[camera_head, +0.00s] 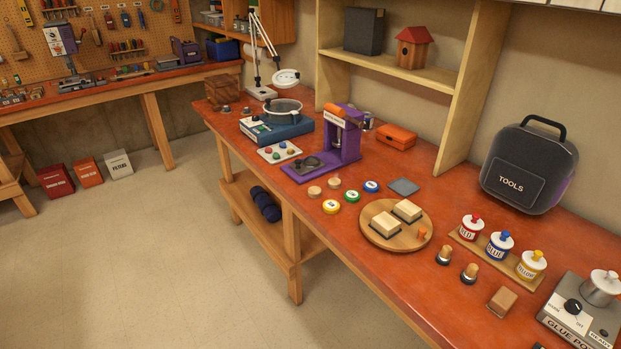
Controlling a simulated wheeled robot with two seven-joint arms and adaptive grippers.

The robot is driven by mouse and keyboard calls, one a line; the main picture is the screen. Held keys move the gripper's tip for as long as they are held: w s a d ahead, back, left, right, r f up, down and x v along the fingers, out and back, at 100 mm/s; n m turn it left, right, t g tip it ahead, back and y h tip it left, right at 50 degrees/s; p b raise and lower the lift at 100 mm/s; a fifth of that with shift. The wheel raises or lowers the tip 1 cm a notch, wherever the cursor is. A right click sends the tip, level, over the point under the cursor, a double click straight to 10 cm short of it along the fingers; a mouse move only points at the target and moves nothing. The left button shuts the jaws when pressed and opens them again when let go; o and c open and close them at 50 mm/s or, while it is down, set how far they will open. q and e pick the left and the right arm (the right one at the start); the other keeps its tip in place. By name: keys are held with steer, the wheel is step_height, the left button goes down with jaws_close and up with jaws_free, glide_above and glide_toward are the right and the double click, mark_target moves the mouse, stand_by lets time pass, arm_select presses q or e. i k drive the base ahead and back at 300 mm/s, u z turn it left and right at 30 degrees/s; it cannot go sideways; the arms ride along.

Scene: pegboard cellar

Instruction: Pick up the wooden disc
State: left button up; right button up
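Two small pale wooden discs lie flat on the red-brown workbench (353,207): one wooden disc (314,192) at the left and another wooden disc (334,183) just behind it to the right. They lie in front of the purple press (337,145), beside several coloured round pieces. A yellow-rimmed round piece (331,207), a green one (352,196) and a blue one (371,186) form a row close by. Neither of my grippers is in the head view.
A round wooden board (378,241) carries two pale blocks. Stampers (444,255), labelled jars (498,246), a glue pot (579,315) and a black tool case (529,168) stand to the right. A tray of coloured pieces (268,153) lies left of the press. The floor (150,250) is open.

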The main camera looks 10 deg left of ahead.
mark_target(313, 192)
steer(key=u, duration=0.55)
steer(key=k, duration=0.65)
steer(key=u, duration=0.55)
steer(key=i, duration=0.85)
steer(key=z, duration=1)
steer(key=i, duration=1.05)
steer(key=z, duration=0.85)
